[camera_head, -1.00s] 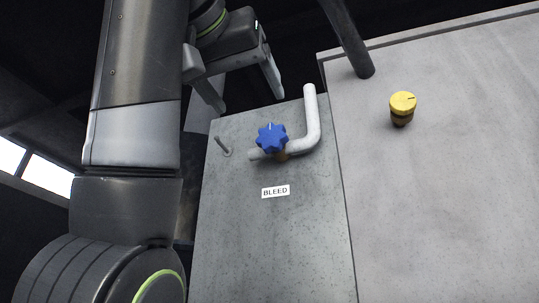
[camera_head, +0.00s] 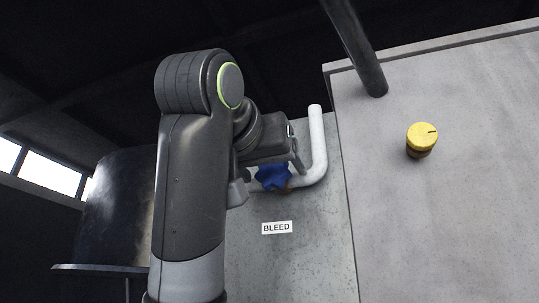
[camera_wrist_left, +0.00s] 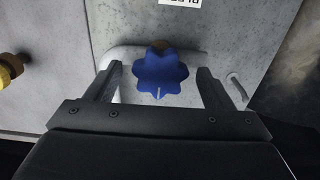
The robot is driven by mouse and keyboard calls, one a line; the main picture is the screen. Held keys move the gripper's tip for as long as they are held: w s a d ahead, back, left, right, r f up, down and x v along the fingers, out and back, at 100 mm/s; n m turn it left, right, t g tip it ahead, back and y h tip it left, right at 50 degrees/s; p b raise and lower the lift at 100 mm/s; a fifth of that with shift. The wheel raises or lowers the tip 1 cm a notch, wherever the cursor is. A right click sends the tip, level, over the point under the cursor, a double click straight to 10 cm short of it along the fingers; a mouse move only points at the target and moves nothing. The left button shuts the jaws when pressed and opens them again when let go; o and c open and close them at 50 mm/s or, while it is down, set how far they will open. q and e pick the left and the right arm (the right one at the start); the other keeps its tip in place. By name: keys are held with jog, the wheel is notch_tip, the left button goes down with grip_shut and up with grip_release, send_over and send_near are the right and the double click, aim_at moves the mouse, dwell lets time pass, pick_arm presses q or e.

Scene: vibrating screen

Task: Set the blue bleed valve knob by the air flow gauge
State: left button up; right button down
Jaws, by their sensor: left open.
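The blue bleed valve knob (camera_head: 272,178) sits on a white bent pipe (camera_head: 318,150) on the grey panel, above the BLEED label (camera_head: 277,227). In the head view my left gripper (camera_head: 268,180) is at the knob and hides part of it. In the left wrist view the lobed knob (camera_wrist_left: 160,73) shows between the two fingers of my left gripper (camera_wrist_left: 160,80), with a gap on each side. The fingers are open. A white mark shows on the knob's lower lobe. The air flow gauge is not seen. My right gripper is not in view.
A yellow knob (camera_head: 421,139) stands on the larger grey panel (camera_head: 450,220) to the right, and a dark post (camera_head: 355,50) rises behind it. In the left wrist view a thin metal pin (camera_wrist_left: 237,87) stands beside one finger.

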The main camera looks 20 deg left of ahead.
pick_arm(q)
jog(key=shift+w, duration=0.2)
jog(key=shift+s, duration=0.1)
jog(key=c, duration=0.9)
jog(key=shift+f+n+b, duration=0.15)
jog(key=shift+n+b, duration=0.55)
jog(key=shift+b, duration=0.1)
jog(key=shift+c, duration=0.2)
jog(key=shift+n+b, duration=1)
jog(key=shift+n, duration=0.2)
jog(key=shift+n+b, duration=0.7)
jog(key=shift+n, duration=0.5)
jog(key=shift+n+b, duration=0.65)
jog(key=shift+n, duration=0.65)
jog(key=shift+r, duration=0.2)
jog(key=o, duration=0.9)
